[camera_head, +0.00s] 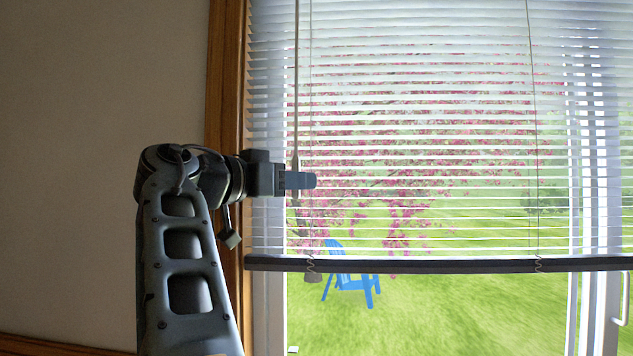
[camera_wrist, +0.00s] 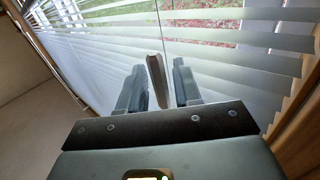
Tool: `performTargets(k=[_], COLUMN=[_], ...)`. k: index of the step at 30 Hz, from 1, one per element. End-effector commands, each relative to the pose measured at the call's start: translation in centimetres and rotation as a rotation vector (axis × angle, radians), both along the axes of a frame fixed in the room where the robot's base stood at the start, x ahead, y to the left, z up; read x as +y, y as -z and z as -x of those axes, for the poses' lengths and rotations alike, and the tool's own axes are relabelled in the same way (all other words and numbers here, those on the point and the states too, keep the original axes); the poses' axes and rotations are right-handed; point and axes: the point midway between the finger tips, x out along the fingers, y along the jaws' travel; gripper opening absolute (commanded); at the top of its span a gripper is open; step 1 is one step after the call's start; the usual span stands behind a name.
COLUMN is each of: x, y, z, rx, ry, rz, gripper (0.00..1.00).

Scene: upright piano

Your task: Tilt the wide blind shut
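The wide blind (camera_head: 430,150) hangs over the window in the head view, and the wrist view also shows its slats (camera_wrist: 210,52). Its slats are tilted open, with the lawn and pink blossom showing through the gaps. A thin tilt wand (camera_head: 296,90) hangs down near its left edge. My gripper (camera_head: 303,180) is at the wand's lower part, in front of the slats. In the wrist view the thick wand end (camera_wrist: 157,80) stands between the two fingertips (camera_wrist: 156,78), slightly tilted. The fingers are apart, with gaps seen on both sides of the wand.
The blind's dark bottom rail (camera_head: 440,264) runs across below my gripper. A cord with a tassel (camera_head: 313,277) hangs near its left end. A wooden window frame (camera_head: 226,80) and bare wall (camera_head: 100,100) lie to the left. A blue chair (camera_head: 350,283) stands outside.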

Motion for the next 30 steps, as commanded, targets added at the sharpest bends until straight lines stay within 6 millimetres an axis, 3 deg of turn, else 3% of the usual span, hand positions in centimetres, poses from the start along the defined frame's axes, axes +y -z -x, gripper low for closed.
performTargets(k=[9, 19, 30], x=[0.18, 0.16, 0.12], y=[0.01, 0.02, 0.1], z=[0.05, 0.04, 0.07], rx=[0.0, 0.0, -0.001], ry=[-0.001, -0.001, -0.021], rz=[0.0, 0.0, -0.002], gripper=[0.33, 0.01, 0.0])
